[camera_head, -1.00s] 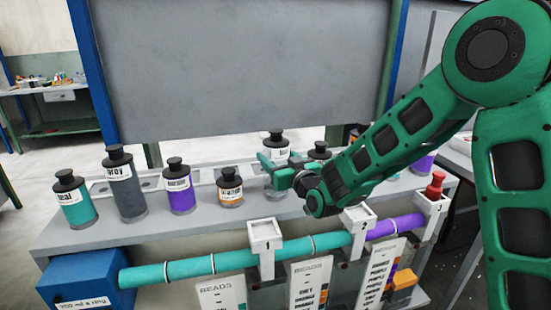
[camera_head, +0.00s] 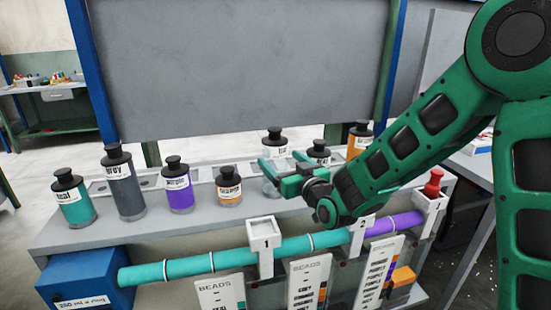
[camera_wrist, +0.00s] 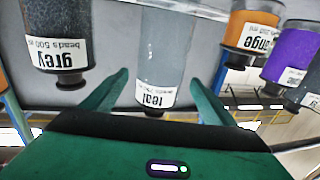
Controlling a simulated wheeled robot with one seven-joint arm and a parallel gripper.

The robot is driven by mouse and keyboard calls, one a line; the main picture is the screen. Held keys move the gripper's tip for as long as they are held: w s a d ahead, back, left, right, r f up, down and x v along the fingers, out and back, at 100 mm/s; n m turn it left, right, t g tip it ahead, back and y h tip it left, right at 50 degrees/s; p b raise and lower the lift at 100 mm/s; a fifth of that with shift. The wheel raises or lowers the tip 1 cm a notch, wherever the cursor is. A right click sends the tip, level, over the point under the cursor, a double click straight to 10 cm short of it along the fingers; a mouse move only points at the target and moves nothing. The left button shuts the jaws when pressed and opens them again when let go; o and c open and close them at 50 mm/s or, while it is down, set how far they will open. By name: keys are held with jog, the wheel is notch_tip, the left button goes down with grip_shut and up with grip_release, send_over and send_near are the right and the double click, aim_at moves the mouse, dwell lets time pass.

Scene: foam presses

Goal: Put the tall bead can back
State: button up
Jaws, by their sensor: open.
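A tall, clear-grey can with a black cap (camera_head: 274,145) stands on the rear part of the bench shelf. In the wrist view, which is upside down, this can (camera_wrist: 165,55) carries a label that reads teal. In the wrist view my gripper (camera_wrist: 172,78) has one finger on each side of the can's image, with gaps on both sides. A tall dark grey can (camera_head: 125,190) stands farther left.
A teal can (camera_head: 75,208), purple can (camera_head: 180,195) and small orange-filled can (camera_head: 229,190) stand left of my gripper. Another can (camera_head: 318,153) and an orange can (camera_head: 358,142) stand close on the right. A teal pipe (camera_head: 190,268) and white bracket (camera_head: 264,238) run along the front.

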jog(key=v, duration=0.7)
jog(key=shift+s+d, duration=0.1)
jog(key=s+d+f+m+g+h, duration=0.2)
jog(key=s+d+g+h, duration=0.1)
jog(key=d, duration=0.6)
jog(key=s+d+f+m+g+h, duration=0.1)
jog(key=s+d+f+g+h, duration=0.15)
jog(key=d, duration=0.75)
jog(key=s+d+f+m+g+h, duration=0.2)
jog(key=s+d+f+h, duration=0.1)
jog(key=d, duration=0.6)
jog(key=s+d+m+g, duration=0.3)
jog(key=s+d+g, duration=0.1)
jog(key=s, duration=0.9)
jog(key=s+d+m+g, duration=0.4)
jog(key=s, duration=1)
jog(key=shift+s+d+r, duration=0.3)
jog(key=shift+d+r, duration=0.1)
